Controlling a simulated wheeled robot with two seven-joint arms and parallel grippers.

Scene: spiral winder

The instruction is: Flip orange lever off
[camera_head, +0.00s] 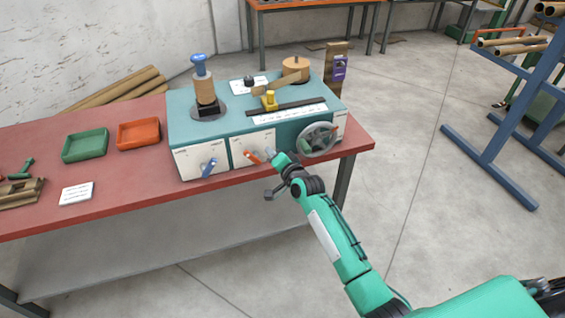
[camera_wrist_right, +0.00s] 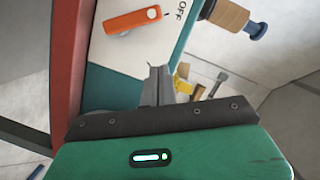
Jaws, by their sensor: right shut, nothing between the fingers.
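The orange lever (camera_head: 253,157) is on the front white panel of the teal winder machine (camera_head: 226,128). In the right wrist view the orange lever (camera_wrist_right: 137,20) lies on the white panel, with the word OFF printed beyond its one end. My right gripper (camera_head: 272,154) is just right of the lever in the head view. In the right wrist view its fingertips (camera_wrist_right: 160,72) are together and empty, apart from the lever. My left gripper is not in view.
A blue lever (camera_head: 208,168) is on the panel to the left. A handwheel (camera_head: 319,139) is on the right. A green tray (camera_head: 86,145) and an orange tray (camera_head: 138,133) sit on the red table (camera_head: 120,192). Floor in front is clear.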

